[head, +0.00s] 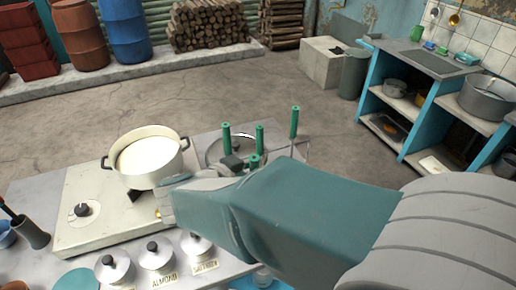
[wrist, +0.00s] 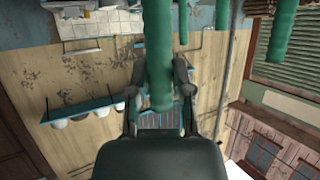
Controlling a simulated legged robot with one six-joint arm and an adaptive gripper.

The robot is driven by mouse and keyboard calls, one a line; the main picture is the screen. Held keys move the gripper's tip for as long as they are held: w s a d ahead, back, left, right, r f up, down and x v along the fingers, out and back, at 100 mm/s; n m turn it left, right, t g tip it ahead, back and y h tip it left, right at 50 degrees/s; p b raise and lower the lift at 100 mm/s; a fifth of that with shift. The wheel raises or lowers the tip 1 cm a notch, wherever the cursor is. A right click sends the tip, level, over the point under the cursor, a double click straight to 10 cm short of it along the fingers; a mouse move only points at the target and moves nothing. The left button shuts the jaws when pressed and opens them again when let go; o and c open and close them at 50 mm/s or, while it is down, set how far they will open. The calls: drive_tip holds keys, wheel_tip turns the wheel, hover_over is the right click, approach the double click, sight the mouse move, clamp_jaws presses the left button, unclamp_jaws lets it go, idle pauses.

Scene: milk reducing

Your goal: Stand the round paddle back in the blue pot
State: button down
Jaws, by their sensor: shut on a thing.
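My gripper (head: 245,163) is shut on a green handle (head: 254,160), which stands between its fingers in the wrist view (wrist: 160,70). The lower part of the held tool is hidden behind my arm in the head view, so I cannot tell whether a round paddle head is on it. Other green handles stand close by: one at the left (head: 227,135), one behind (head: 259,135) and one at the right (head: 294,122). A small blue vessel (head: 7,236) is cut off at the left edge. I cannot tell whether it is the blue pot.
A white-filled pot (head: 148,157) stands on the pale stove (head: 110,215). A round grey vessel (head: 214,152) lies behind my gripper. Several lidded white jars (head: 157,256) line the front. A dark holder (head: 34,235) stands at left. Blue shelves (head: 412,115) are at right.

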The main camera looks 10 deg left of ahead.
drive_tip(key=shift+d+f, duration=0.25)
drive_tip(key=shift+d, duration=0.2)
drive_tip(key=shift+c, duration=2.2)
unclamp_jaws()
drive_tip(key=shift+a, duration=0.25)
drive_tip(key=v, duration=1.2)
drive_tip(key=shift+f, duration=0.15)
drive_tip(key=v, duration=0.9)
